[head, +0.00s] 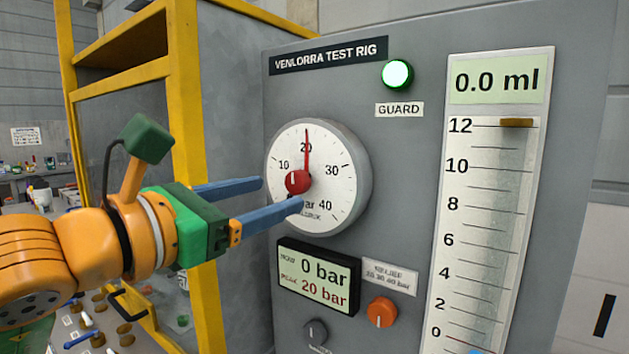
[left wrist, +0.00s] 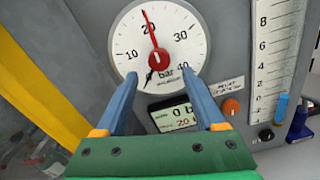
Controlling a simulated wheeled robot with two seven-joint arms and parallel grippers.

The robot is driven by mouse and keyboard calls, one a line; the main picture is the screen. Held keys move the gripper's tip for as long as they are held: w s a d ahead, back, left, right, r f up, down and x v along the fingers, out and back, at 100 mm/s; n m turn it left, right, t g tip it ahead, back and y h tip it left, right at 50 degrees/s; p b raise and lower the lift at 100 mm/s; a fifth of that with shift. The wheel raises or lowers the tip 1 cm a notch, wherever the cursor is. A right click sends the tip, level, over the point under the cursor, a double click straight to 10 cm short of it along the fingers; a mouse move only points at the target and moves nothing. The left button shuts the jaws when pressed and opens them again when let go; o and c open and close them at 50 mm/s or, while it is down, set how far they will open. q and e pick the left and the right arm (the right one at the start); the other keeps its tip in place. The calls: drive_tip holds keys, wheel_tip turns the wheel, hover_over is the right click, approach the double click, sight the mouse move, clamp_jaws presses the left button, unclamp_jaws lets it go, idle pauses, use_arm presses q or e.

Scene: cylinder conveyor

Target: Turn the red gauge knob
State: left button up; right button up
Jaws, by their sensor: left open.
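The red gauge knob (head: 298,181) sits at the centre of the round white dial (head: 330,187) on the grey test rig panel. A long red pointer runs up from it to about 20. In the left wrist view the red knob (left wrist: 159,59) lies just beyond and between the fingertips, and a short black needle points to the dial's lower left. My left gripper (head: 281,194) is open in front of the dial, its two blue fingers spread and empty. In the head view one fingertip overlaps the dial just below the knob; I cannot tell contact. My right gripper is not in view.
A display (head: 318,277) below the dial reads 0 bar and 20 bar. An orange knob (head: 381,311) and a black knob (head: 315,331) are lower down. A lit green guard lamp (head: 397,74) and a 0.0 ml scale (head: 490,200) are right. A yellow frame (head: 186,130) stands left.

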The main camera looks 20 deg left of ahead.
sight(293, 186)
use_arm(q)
drive_tip(key=x, duration=0.1)
drive_tip(key=p+x, duration=0.1)
drive_tip(key=x, duration=0.1)
drive_tip(key=p+x, duration=0.1)
drive_tip(key=x, duration=0.1)
drive_tip(key=shift+r, duration=0.3)
drive_tip(key=shift+w+f, duration=0.1)
drive_tip(key=c, duration=0.6)
clamp_jaws()
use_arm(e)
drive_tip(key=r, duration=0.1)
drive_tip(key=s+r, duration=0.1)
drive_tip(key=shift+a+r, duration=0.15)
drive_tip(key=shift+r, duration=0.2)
